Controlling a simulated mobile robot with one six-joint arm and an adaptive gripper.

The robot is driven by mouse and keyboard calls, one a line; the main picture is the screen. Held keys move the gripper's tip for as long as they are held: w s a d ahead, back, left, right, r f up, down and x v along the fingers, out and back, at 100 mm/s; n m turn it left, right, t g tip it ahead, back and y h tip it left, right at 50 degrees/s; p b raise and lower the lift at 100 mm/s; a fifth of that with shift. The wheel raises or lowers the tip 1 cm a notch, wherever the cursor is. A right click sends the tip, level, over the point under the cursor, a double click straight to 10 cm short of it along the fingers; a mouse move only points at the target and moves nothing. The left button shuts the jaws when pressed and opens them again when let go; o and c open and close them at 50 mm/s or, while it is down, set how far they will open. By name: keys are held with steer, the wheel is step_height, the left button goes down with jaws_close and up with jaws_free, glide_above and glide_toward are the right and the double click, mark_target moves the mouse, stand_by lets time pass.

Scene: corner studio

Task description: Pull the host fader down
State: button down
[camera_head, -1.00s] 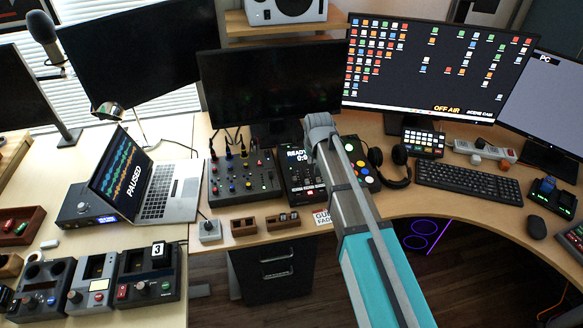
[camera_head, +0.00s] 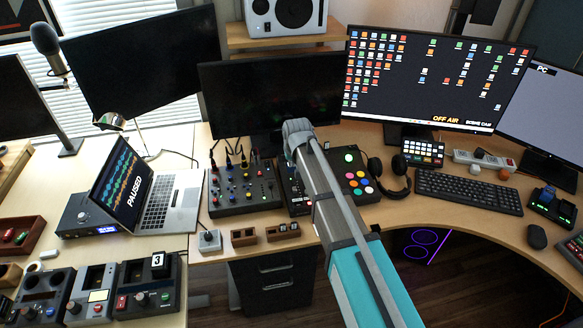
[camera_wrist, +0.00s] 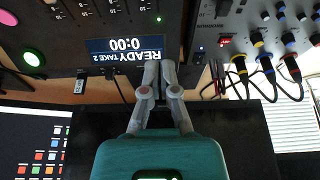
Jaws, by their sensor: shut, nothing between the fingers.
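The mixer (camera_head: 246,187) with coloured knobs and plugged cables stands on the desk's left part. Part of it shows at the upper right of the wrist view (camera_wrist: 265,35), with a dark cap (camera_wrist: 222,8) near its edge. The host fader cannot be told apart for certain. Contact cannot be told.
A panel of coloured buttons (camera_head: 359,182) and headphones (camera_head: 390,176) are right of my arm. A laptop (camera_head: 160,196) is left of the mixer.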

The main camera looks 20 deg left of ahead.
mark_target(294, 190)
steer(key=shift+b+x, duration=4.4)
steer(key=shift+x, duration=0.45)
steer(key=s, duration=0.1)
steer(key=s+d, duration=0.1)
steer(key=shift+s+d+r, duration=0.2)
steer(key=shift+s+d, duration=0.15)
steer(key=shift+s, duration=0.05)
steer(key=shift+s+d, duration=0.25)
steer(key=shift+s, duration=0.1)
steer(key=shift+s+d, duration=0.4)
steer(key=shift+s, duration=0.25)
steer(key=shift+s+d, duration=0.4)
steer(key=shift+s, duration=0.3)
